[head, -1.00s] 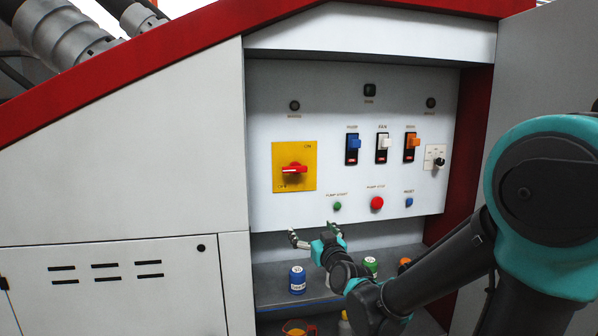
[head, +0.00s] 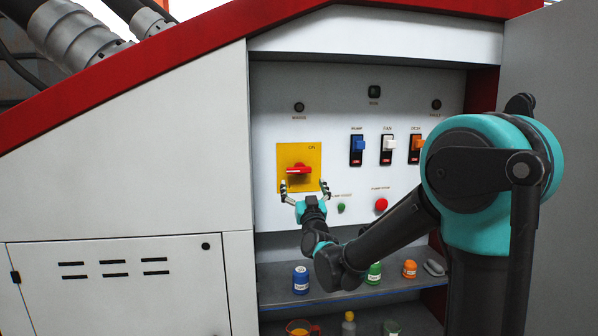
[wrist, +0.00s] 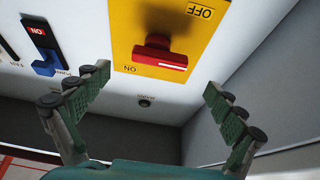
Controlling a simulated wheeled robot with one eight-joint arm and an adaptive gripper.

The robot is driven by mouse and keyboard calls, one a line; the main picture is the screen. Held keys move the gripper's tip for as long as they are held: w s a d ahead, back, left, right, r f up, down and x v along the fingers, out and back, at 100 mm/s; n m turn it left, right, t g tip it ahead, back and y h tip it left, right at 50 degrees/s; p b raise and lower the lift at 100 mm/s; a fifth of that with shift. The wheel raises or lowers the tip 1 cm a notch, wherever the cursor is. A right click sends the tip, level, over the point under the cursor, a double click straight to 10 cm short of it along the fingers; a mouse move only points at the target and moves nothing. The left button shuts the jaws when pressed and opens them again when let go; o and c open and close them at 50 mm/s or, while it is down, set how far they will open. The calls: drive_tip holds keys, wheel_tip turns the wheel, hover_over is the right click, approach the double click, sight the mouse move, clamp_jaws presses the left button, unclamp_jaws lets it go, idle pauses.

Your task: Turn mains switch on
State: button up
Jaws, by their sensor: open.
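The mains switch is a red handle (head: 299,169) on a yellow plate (head: 285,153), at the left of the white control panel. Its grip lies about level. The plate reads ON at the upper right in the head view. In the wrist view the red handle (wrist: 156,58) and yellow plate (wrist: 125,30) appear upside down, with OFF above and ON below. My gripper (head: 304,186) is open and empty, just in front of the plate's lower part. In the wrist view its fingers (wrist: 157,82) stand wide apart on either side of the handle, apparently not touching it.
Pump (head: 357,150), fan (head: 387,150) and orange (head: 416,149) rocker switches sit right of the plate. Green (head: 341,208) and red (head: 381,205) buttons are close to my gripper's right. Below, a shelf holds blue (head: 300,280), green (head: 374,274) and orange (head: 409,269) containers.

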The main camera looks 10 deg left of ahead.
sight(299, 172)
drive_tip(key=x, duration=0.8)
drive_tip(key=shift+f, duration=0.1)
drive_tip(key=c, duration=1.2)
